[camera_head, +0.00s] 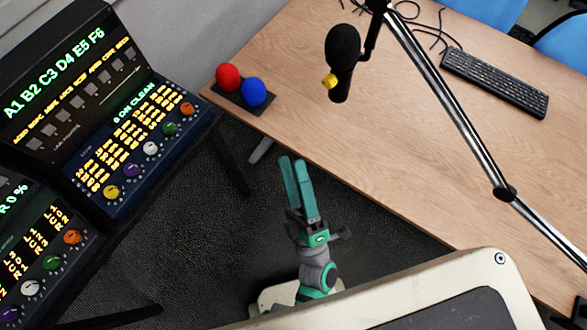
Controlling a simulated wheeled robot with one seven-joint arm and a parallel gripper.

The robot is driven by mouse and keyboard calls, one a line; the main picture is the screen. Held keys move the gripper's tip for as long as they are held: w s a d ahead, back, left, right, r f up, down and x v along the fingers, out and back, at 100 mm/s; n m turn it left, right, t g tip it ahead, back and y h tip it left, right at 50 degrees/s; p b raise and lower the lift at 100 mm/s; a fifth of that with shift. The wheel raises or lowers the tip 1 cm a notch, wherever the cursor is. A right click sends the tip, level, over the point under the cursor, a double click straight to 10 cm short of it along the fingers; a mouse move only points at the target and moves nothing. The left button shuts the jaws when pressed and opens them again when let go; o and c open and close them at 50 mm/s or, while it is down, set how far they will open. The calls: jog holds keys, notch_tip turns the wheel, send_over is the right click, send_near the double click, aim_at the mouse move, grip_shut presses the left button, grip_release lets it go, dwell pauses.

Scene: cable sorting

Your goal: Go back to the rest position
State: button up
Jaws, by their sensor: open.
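My gripper (291,160) has long teal fingers. It points up in the picture, over the dark floor between the control console and the wooden table. The fingers are apart and nothing is seen between them. My gripper is apart from the console, the table and the things on it. Its grey and teal wrist shows below the fingers.
The console (140,150) with knobs and lit labels stands at the left. The wooden table (400,150) bears a red ball (228,77) and a blue ball (254,92) on a dark base, a microphone (342,60) on a boom arm (440,95), and a keyboard (494,82).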

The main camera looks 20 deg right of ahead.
dwell(0.3)
jog(key=s+a+f+m+g, duration=0.3)
jog(key=s+f+m+g, duration=0.1)
jog(key=s+f+m, duration=0.2)
jog(key=s+a+f+m+g, duration=0.4)
jog(key=f+m, duration=0.3)
jog(key=m, duration=0.2)
jog(key=shift+s+g, duration=0.7)
jog(key=shift+s, duration=0.2)
dwell(1.7)
